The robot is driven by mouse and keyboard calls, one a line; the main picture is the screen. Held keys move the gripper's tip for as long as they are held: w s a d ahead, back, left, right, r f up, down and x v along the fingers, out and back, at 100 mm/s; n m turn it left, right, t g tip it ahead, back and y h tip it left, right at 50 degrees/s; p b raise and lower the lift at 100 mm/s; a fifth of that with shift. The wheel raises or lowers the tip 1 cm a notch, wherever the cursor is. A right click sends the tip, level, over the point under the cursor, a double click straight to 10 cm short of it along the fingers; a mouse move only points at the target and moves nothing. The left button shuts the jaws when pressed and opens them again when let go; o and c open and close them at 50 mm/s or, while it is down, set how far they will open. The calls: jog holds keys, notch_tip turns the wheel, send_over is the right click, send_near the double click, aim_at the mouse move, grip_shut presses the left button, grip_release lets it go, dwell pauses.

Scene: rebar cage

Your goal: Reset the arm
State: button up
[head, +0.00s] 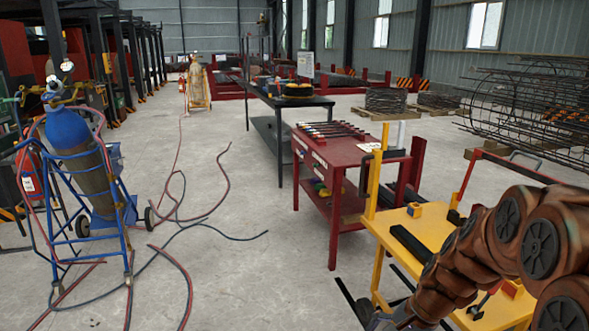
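My arm (500,245) reaches in from the right edge, with copper-brown links and round black joint caps. It runs down and left over a yellow cart (425,235) and leaves the picture at the bottom edge. A small grey part (385,321) shows at the arm's low end, cut off by the frame. My gripper's fingers are not visible, so I cannot see whether they hold anything.
A red tool table (350,153) and a long dark workbench (290,101) stand in the middle. A blue gas-cylinder trolley (75,200) with hoses (185,222) on the floor is at left. A rebar cage (530,105) is at right. Bare floor (240,270) lies between.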

jog(key=s+a+r+n+g+h+p, duration=0.1)
jog(key=s+r+n+h+p, duration=0.3)
jog(key=s+r+n+p, duration=0.6)
jog(key=s+r+g+p, duration=0.1)
jog(key=s+r+p, duration=0.4)
jog(key=s+r, duration=0.8)
jog(key=shift+s+a+r+n, duration=0.25)
jog(key=shift+s+n, duration=0.15)
jog(key=shift+s, duration=0.05)
dwell(0.6)
